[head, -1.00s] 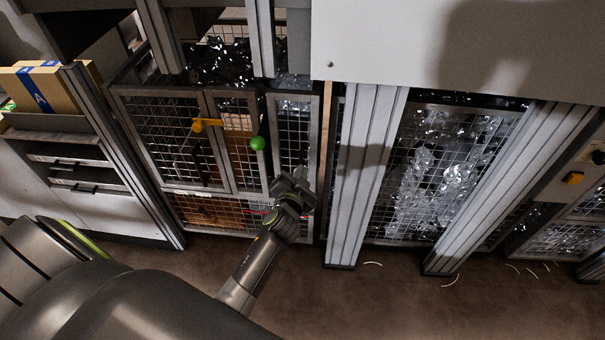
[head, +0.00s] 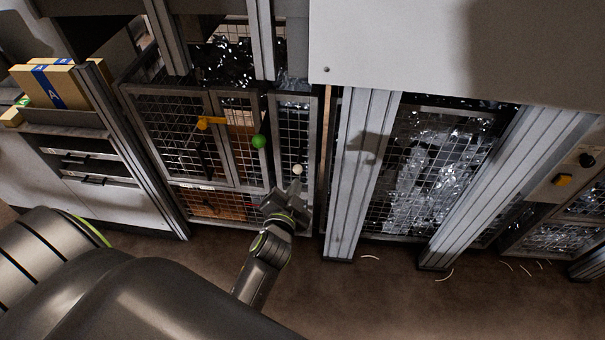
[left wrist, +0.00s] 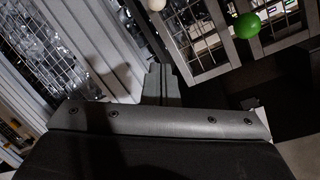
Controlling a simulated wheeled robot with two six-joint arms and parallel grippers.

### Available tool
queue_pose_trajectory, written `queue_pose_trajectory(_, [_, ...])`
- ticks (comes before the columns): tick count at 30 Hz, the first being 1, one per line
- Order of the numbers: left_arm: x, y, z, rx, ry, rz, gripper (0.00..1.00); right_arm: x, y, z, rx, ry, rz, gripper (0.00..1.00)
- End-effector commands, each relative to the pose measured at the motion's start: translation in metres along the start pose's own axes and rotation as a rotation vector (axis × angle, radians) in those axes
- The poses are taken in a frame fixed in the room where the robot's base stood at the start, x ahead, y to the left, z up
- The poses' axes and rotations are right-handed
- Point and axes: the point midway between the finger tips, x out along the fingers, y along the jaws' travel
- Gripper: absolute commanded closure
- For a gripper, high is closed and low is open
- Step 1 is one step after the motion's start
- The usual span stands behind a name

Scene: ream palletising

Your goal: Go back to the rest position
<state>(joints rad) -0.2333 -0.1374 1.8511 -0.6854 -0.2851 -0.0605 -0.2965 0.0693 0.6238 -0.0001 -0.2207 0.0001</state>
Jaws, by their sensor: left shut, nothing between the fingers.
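My left gripper (head: 295,192) is in the middle of the head view, in front of the lower part of the mesh cage doors (head: 235,140). It is shut and empty. Its forearm reaches up from the bottom of the view. In the left wrist view the closed fingers (left wrist: 162,86) show side by side above my dark wrist housing, with nothing between them. My right gripper is in neither view.
Grey posts (head: 360,180) stand to the right. Boxes with blue tape (head: 50,84) sit on a shelf at left.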

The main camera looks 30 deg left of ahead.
Motion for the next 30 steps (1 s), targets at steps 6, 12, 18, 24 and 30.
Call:
queue_pose_trajectory(6, [-0.003,0.000,0.000,0.000,0.001,0.000,1.00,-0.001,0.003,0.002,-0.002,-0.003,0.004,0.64])
queue_pose_trajectory(12, [-0.002,0.015,0.020,-0.009,-0.036,0.041,1.00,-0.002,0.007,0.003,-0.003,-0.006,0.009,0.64])
queue_pose_trajectory(18, [-0.014,0.079,0.116,-0.064,-0.221,0.208,1.00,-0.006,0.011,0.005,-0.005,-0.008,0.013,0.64])
queue_pose_trajectory(24, [-0.064,0.135,0.236,-0.142,-0.480,0.361,1.00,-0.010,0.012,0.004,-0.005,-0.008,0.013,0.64])
queue_pose_trajectory(30, [-0.148,0.163,0.348,-0.223,-0.768,0.449,1.00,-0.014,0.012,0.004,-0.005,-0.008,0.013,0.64])
